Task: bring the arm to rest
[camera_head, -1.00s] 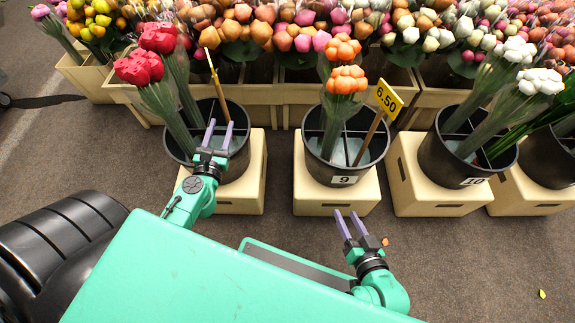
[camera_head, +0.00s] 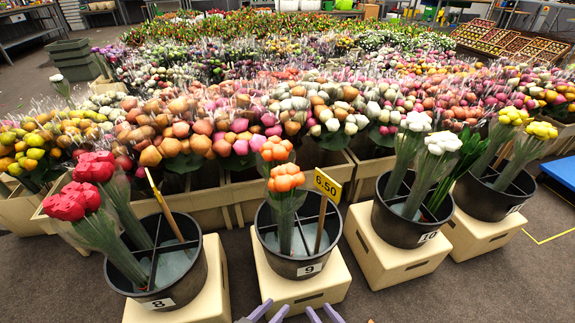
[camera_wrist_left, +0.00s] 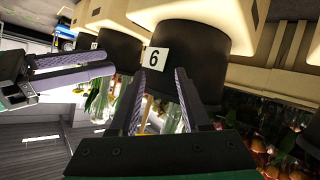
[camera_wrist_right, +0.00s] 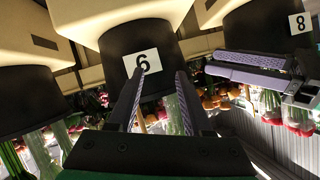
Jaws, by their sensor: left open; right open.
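My left gripper (camera_head: 265,312) and right gripper (camera_head: 323,314) show only as purple fingertips at the bottom edge of the head view. They are side by side, in front of the pale stand of bucket 9 (camera_head: 305,271). In the left wrist view my left gripper (camera_wrist_left: 158,84) is open and empty, with the right gripper (camera_wrist_left: 72,72) beside it. In the right wrist view my right gripper (camera_wrist_right: 158,84) is open and empty, with the left gripper (camera_wrist_right: 255,72) beside it. Both wrist views show the bucket's number upside down.
Bucket 8 (camera_head: 158,302) holds red tulips (camera_head: 68,204). Bucket 9 holds orange tulips (camera_head: 286,178) and a 6.50 price sign (camera_head: 327,185). Bucket 10 (camera_head: 400,232) holds white tulips (camera_head: 443,143). Crates of bunches stand behind. Floor shows between the stands.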

